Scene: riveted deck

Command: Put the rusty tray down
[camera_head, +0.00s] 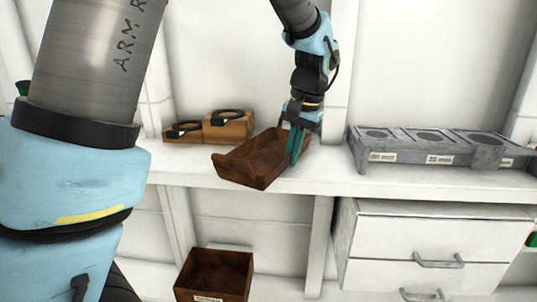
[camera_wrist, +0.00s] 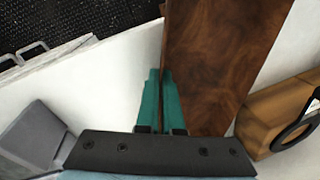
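The rusty tray (camera_head: 245,166) is a brown, shallow, open tray at the front of the white shelf, in the middle of the head view. It sits slightly askew, and its near corner reaches the shelf's front edge. I cannot tell whether it touches the shelf. My gripper (camera_head: 296,146) comes down from above at the tray's right side. Its teal fingers are closed together on the tray's side wall. In the wrist view the fingers (camera_wrist: 162,102) pinch the edge of the brown tray (camera_wrist: 222,50), whose far end is cut off.
Wooden blocks with black rings (camera_head: 228,126) stand close behind the tray on the left. A grey rack with round recesses (camera_head: 432,150) stands to the right. Bare white shelf (camera_head: 328,160) lies between tray and rack. Below are a labelled brown bin (camera_head: 212,282) and white drawers (camera_head: 430,232).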

